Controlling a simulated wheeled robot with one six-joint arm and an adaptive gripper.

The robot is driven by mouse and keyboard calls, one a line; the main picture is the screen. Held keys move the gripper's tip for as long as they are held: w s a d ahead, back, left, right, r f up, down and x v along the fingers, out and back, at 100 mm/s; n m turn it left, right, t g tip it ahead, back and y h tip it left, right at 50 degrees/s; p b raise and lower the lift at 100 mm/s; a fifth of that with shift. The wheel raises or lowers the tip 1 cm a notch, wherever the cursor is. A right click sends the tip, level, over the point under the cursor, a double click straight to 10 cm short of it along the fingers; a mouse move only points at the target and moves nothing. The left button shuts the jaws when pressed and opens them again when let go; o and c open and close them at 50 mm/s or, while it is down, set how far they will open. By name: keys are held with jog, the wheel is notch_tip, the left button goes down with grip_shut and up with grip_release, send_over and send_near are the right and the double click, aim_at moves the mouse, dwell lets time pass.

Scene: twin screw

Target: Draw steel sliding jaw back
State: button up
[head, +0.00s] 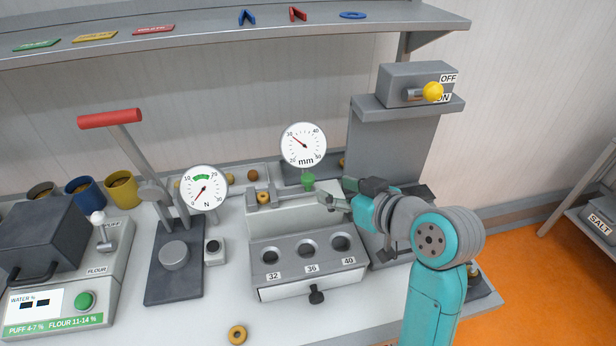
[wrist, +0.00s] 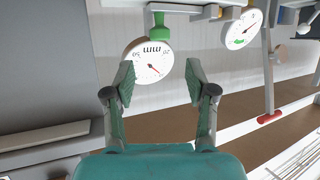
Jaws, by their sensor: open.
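A steel measuring slide (head: 285,194) lies along the top back of the grey gauge block, with a round mm dial (head: 303,145) above it and a green piece (head: 308,181) under the dial. I cannot clearly make out which steel part is the sliding jaw. A small tan ring (head: 263,198) sits at the left part of the slide. My gripper (head: 340,200) is open and empty, just right of the green piece. In the wrist view, upside down, the mm dial (wrist: 148,61) and green piece (wrist: 159,28) show beyond my open fingers (wrist: 160,78).
The block has holes marked 32, 36, 40 and a drawer with a black knob (head: 316,295). Left stand an N dial (head: 203,189) and a red-handled press (head: 110,118). Right behind is an OFF/ON switch box (head: 415,82). A ring (head: 237,335) lies in front on the table.

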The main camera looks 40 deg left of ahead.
aim_at(311, 180)
jog(key=x, duration=1)
grip_shut()
